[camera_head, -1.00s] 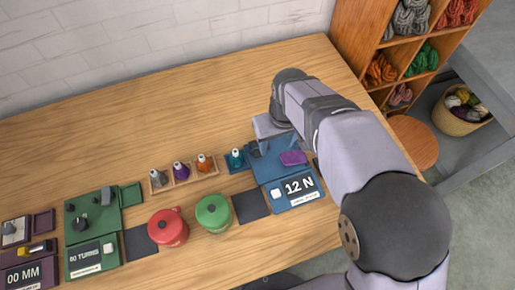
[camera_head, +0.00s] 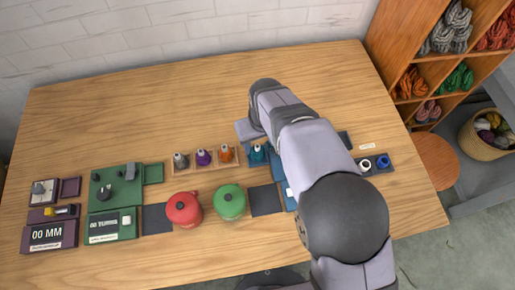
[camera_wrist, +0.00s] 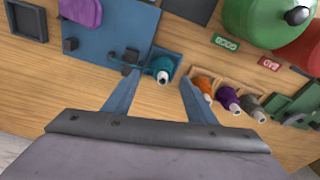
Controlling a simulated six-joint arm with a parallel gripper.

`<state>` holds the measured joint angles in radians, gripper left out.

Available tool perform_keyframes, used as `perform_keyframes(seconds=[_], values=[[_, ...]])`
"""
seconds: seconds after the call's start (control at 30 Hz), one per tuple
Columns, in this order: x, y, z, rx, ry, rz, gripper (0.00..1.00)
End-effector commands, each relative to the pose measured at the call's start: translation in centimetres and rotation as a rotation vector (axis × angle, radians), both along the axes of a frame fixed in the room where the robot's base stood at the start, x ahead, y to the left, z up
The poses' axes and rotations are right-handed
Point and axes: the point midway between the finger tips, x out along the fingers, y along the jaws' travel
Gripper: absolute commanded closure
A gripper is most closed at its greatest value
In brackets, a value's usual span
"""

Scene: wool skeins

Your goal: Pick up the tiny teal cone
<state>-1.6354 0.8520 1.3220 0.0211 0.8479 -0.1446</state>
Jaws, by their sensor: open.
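The tiny teal cone (camera_head: 258,153) stands on a small blue base beside the blue device, just left of my arm in the head view. In the wrist view the teal cone (camera_wrist: 162,68) stands upright on that base, with its pale tip toward me. My gripper (camera_wrist: 155,90) is open and empty. Its two blue-grey fingers reach in from below, one on either side of the cone in the picture, and the cone looks beyond the fingertips. In the head view my arm hides the fingers and most of the blue device.
An orange cone (camera_head: 226,153), a purple cone (camera_head: 204,157) and a grey cone (camera_head: 180,160) stand in a wooden rack close by. A green pot (camera_head: 230,202) and a red pot (camera_head: 184,209) stand in front. The blue device (camera_wrist: 105,35) adjoins the cone. The back table is clear.

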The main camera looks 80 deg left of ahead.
Motion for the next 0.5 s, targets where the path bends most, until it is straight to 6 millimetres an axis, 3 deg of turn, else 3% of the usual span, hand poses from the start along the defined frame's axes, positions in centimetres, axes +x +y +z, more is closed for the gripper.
perform_keyframes(seconds=[0.5], values=[[-0.6, 0.5, -4.5, -0.001, 0.0, 0.0, 0.49]])
